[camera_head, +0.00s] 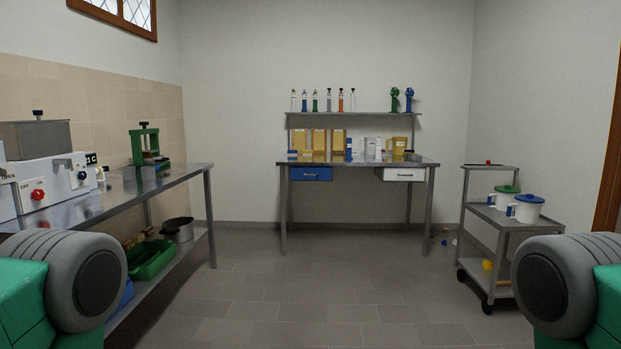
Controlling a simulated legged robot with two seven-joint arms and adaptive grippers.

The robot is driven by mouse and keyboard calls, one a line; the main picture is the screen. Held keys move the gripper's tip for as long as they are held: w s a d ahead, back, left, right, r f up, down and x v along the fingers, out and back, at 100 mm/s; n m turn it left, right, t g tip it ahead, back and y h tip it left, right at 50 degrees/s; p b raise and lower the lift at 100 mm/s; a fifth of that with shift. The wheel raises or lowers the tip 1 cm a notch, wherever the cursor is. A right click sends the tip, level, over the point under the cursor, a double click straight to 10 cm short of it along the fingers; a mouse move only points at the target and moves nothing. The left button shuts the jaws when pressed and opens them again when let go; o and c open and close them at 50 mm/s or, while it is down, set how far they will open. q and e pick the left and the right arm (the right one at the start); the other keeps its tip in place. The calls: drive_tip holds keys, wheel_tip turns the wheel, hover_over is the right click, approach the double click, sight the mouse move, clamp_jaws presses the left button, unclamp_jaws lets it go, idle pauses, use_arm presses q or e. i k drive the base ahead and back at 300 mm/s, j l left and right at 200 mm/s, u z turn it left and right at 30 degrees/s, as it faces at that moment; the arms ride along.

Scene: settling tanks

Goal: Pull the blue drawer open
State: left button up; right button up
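The blue drawer (311,174) hangs under the left side of the metal workbench (360,163) against the back wall. It looks shut, with a small pale handle on its front. A white drawer (404,175) hangs under the right side of the same bench. I stand well away from the bench, across open floor. Rounded grey and green parts of my two arms show at the lower left and lower right corners. Neither of my grippers is in view.
A long metal table (180,183) with machines runs along the left wall, with a green crate (150,261) on its lower shelf. A grey cart (510,219) with lidded jugs stands at the right. The tiled floor (330,290) between them is clear.

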sight(297, 173)
drive_tip(key=i, duration=5.05)
drive_tip(key=i+l+z, duration=0.05)
drive_tip(key=l, duration=0.25)
